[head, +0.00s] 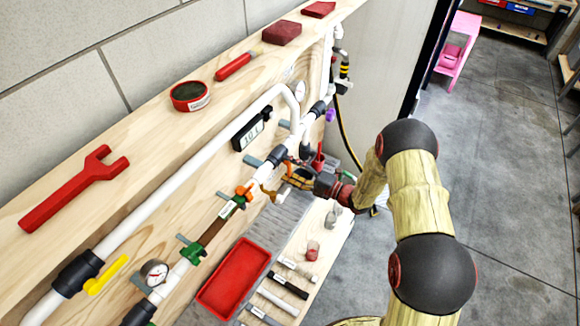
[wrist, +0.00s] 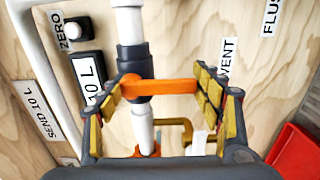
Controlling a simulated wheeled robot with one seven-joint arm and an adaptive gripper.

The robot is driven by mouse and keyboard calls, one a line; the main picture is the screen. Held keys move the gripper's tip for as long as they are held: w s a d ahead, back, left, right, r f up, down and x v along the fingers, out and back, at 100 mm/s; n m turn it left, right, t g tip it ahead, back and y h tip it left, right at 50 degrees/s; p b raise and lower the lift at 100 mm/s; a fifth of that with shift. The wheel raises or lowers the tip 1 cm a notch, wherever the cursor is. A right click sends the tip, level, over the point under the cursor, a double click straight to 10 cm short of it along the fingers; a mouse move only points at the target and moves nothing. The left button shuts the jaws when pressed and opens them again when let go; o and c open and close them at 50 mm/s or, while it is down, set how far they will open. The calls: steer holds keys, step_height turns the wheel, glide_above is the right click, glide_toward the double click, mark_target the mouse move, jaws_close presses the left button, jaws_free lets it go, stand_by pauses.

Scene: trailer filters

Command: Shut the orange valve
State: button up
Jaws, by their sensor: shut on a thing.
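The orange valve handle (wrist: 165,87) sticks out to the right from a black valve body (wrist: 133,84) on the white vertical pipe in the wrist view. It lies crosswise to the pipe. My gripper (wrist: 160,92) has its yellow-padded fingers on both sides of the handle, the right pads at its outer end and the left finger by the valve body. It is shut on the handle. In the head view my gripper (head: 292,177) is at the pipe run on the board, and it mostly hides the handle. A second orange piece (wrist: 148,149) shows lower on the pipe.
A brass side fitting (wrist: 185,130) sits close below the handle. A red tray (head: 235,279) and several small cylinders lie below the board. A red wrench (head: 72,188) and red tin (head: 190,96) are on the ledge. A yellow handle (head: 106,275) is at the lower left.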

stand_by(0.4)
steer(key=o, duration=1.7)
steer(key=v, duration=1.2)
